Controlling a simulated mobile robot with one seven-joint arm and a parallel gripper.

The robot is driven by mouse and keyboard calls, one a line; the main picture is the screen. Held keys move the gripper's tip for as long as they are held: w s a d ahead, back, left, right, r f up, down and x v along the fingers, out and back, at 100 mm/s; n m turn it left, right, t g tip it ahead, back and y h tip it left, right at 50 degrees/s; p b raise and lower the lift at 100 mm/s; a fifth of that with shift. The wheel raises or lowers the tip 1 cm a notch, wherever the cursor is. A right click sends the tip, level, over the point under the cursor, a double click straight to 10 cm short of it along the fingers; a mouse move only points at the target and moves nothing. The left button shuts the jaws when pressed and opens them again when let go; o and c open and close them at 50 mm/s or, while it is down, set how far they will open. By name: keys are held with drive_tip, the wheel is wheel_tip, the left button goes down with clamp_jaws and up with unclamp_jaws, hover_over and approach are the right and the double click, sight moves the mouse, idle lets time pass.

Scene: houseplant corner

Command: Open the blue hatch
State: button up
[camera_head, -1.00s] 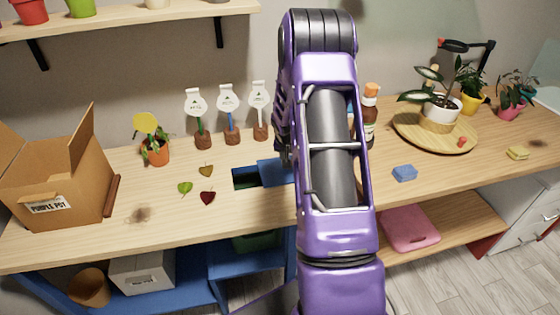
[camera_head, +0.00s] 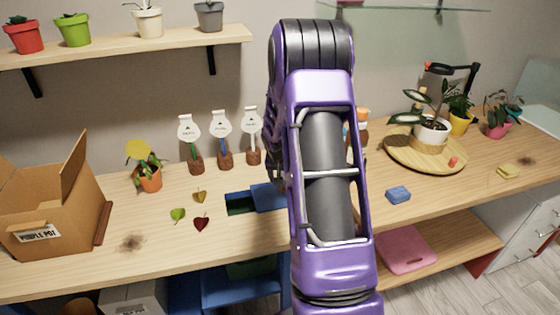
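The blue hatch (camera_head: 268,198) is a flat blue panel in the wooden worktop (camera_head: 125,215), left of my purple arm. A dark opening with blue edges (camera_head: 240,204) shows at the hatch's left side, so the hatch stands at least partly open. The hatch's right end reaches the edge of my arm, and I cannot tell how far it goes on behind it. My gripper is hidden behind my arm, so its fingers and any contact with the hatch do not show.
Three leaves (camera_head: 201,223) lie left of the opening. Plant markers (camera_head: 222,150) and a yellow-leaved potted plant (camera_head: 147,173) stand behind. An open cardboard box (camera_head: 50,210) is at the left. A blue sponge (camera_head: 398,194) and a round wooden tray (camera_head: 394,152) are at the right.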

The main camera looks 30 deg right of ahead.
drive_tip(key=v, duration=1.3)
drive_tip(key=shift+p, duration=0.35)
